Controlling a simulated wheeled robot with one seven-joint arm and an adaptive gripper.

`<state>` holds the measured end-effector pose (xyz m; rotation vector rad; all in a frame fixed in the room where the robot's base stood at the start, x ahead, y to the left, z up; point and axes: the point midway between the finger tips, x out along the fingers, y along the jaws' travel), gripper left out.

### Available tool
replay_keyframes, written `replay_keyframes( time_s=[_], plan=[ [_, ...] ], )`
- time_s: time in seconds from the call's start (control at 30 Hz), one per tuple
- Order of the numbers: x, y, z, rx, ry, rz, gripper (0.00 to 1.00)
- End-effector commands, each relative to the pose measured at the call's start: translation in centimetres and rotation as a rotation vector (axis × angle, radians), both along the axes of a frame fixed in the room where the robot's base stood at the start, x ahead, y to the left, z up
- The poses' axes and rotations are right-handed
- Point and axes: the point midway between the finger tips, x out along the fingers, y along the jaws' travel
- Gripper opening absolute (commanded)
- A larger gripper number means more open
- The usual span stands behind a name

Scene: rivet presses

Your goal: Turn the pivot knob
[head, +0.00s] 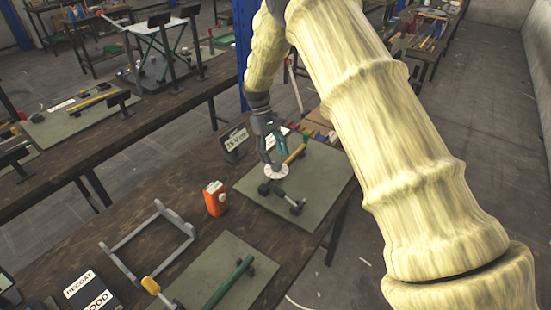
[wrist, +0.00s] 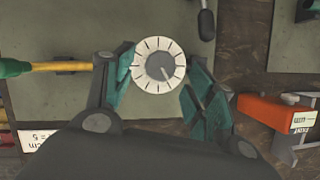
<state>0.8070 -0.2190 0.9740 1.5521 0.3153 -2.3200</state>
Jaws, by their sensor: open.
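The pivot knob is a round white dial (wrist: 146,80) with black tick marks and a grey centre bearing a dark pointer line. In the wrist view it sits between the two green-padded fingers of my gripper (wrist: 157,76). The left finger is close to the dial's left edge; I cannot tell whether they touch. A gap shows on the right. In the head view my open gripper (head: 268,152) hangs just over the dial (head: 275,172), which sits on a grey-green mat (head: 318,184). My gripper holds nothing.
A yellow bar with a green end (head: 296,153) lies beside the dial, left of my gripper in the wrist view (wrist: 62,67). A dark-ended rod (head: 290,202) lies in front. An orange container (head: 215,199) and a grey frame (head: 150,240) stand on the bench.

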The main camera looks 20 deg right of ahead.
Motion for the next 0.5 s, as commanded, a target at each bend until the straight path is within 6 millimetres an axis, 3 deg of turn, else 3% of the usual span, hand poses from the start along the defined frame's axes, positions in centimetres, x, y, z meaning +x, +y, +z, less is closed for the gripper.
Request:
replay_keyframes(
  time_s=[0.3, 0.5],
  plan=[
    [2.2, 0.8, 5.5, 0.001, -0.004, 0.0, 0.56],
    [3.0, 1.2, 7.7, 0.0, -0.002, -0.001, 0.56]
  ],
)
